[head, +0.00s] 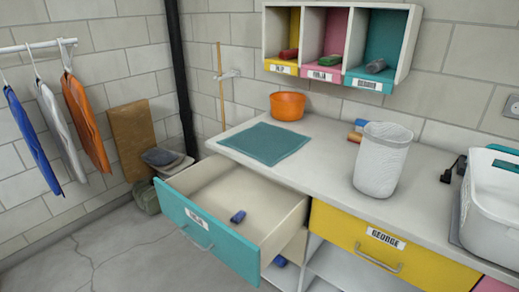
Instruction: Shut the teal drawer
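The teal drawer (205,235) is pulled well out from under the white counter, at the lower left of the cabinet. Its teal front has a white label and a grey bar handle (199,239). Inside its pale tray lies a small dark blue object (238,216); the rest of the visible tray floor is bare. Neither of my grippers shows in the head view.
A shut yellow drawer (370,243) labelled GEORGE is right of the teal one. The counter holds a teal cloth (265,143), an orange bowl (288,106), a white basket (383,160) and a white bin (490,215). Floor left of the drawer is clear.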

